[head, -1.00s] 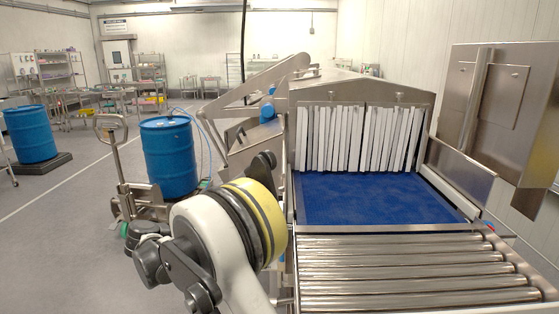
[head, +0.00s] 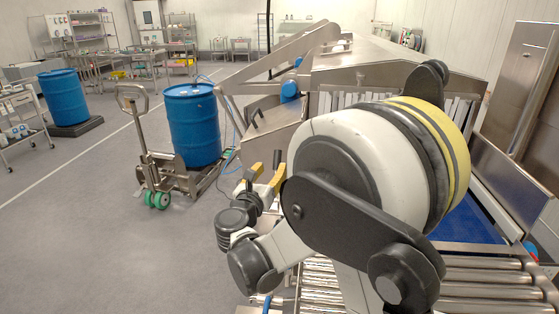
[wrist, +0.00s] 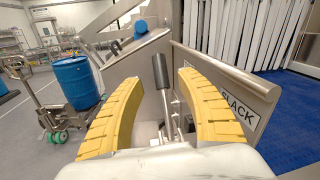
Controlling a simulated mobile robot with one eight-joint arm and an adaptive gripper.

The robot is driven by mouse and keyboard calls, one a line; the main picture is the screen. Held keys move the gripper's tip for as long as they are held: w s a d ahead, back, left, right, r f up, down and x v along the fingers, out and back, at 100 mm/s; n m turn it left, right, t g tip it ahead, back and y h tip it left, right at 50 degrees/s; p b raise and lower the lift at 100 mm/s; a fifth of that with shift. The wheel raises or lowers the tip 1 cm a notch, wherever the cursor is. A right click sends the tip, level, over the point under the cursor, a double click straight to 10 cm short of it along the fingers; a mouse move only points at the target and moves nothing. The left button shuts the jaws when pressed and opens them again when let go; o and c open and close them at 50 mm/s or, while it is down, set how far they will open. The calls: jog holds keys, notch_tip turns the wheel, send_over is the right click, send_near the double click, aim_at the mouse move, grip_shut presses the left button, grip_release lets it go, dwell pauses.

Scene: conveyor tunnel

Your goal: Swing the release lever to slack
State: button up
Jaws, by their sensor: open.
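The release lever (wrist: 160,70) has a black grip on a metal rod and stands about upright in the wrist view. A plate with the word SLACK (wrist: 238,112) is on the steel side panel to its right; the rest of the plate is hidden behind a finger. My gripper (wrist: 159,82) has its two yellow ribbed fingers spread, with the lever showing between them and a gap on both sides. In the head view, my gripper (head: 264,174) is beside the tunnel's left side, and the dark lever grip (head: 277,159) shows by its fingertips.
The steel tunnel (head: 400,62) with white strip curtains and a blue belt (head: 484,220) is to the right, rollers (head: 485,275) in front. A blue drum (head: 192,125) and a pallet truck (head: 145,150) stand left.

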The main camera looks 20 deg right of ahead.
jog(key=b+x, duration=0.1)
jog(key=x, duration=0.5)
jog(key=shift+d, duration=0.1)
grip_shut()
